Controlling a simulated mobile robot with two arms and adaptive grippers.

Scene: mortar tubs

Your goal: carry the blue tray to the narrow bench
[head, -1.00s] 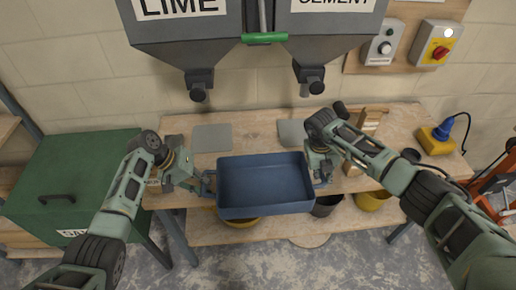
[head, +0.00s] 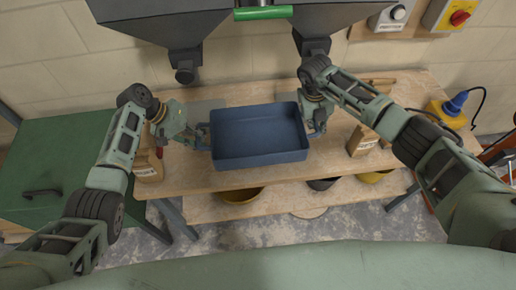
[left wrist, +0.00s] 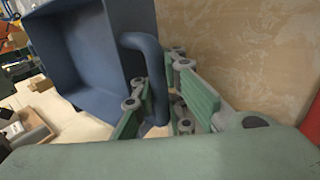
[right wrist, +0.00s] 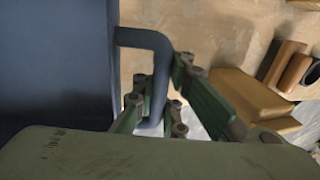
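The blue tray (head: 258,152) is level in the head view, over the wooden bench (head: 350,95), and looks empty inside. I cannot tell whether its base touches the bench top. My left gripper (head: 205,136) is at the tray's left end, its fingers around the bar handle (left wrist: 158,85), which shows in the left wrist view. My right gripper (head: 316,128) is at the right end, its fingers around the other handle (right wrist: 160,80), which shows in the right wrist view. Both grippers look shut on the handles.
A yellow device with a blue top (head: 448,110) sits at the right end. Grey hoppers (head: 165,30) hang above the back. Buckets (head: 240,196) stand on the lower shelf.

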